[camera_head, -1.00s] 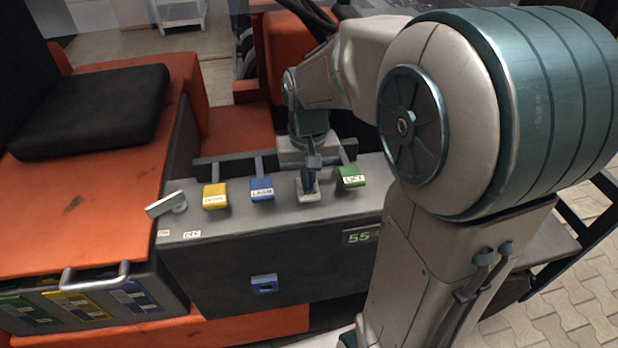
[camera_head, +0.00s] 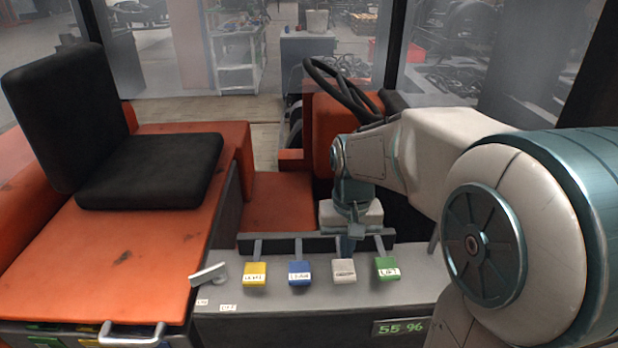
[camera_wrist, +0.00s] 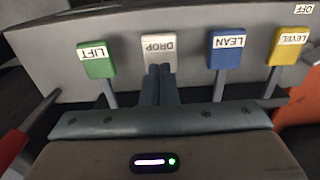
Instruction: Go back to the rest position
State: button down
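My gripper (camera_head: 346,246) is at the control console (camera_head: 290,297), over the white DROP lever (camera_head: 343,272). In the wrist view its two fingers (camera_wrist: 159,72) are together, with tips at the lower edge of the DROP handle (camera_wrist: 158,49). They hide the lever's stem, and I cannot tell whether they touch it. The yellow LEVEL lever (camera_head: 255,273), blue LEAN lever (camera_head: 299,273) and green LIFT lever (camera_head: 387,268) stand in the same row, all handles at about one height.
A metal turn handle (camera_head: 209,274) sits at the console's left end, and a green number display (camera_head: 400,328) is on its front. A black seat (camera_head: 150,172) is at left. A steering wheel (camera_head: 340,88) rises behind my arm.

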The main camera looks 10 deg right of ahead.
jog(key=s+r+n+t, duration=0.1)
jog(key=s+t, duration=0.2)
jog(key=s, duration=0.9)
jog(key=shift+s+r, duration=0.2)
jog(key=shift+r, duration=0.2)
jog(key=shift+a, duration=0.1)
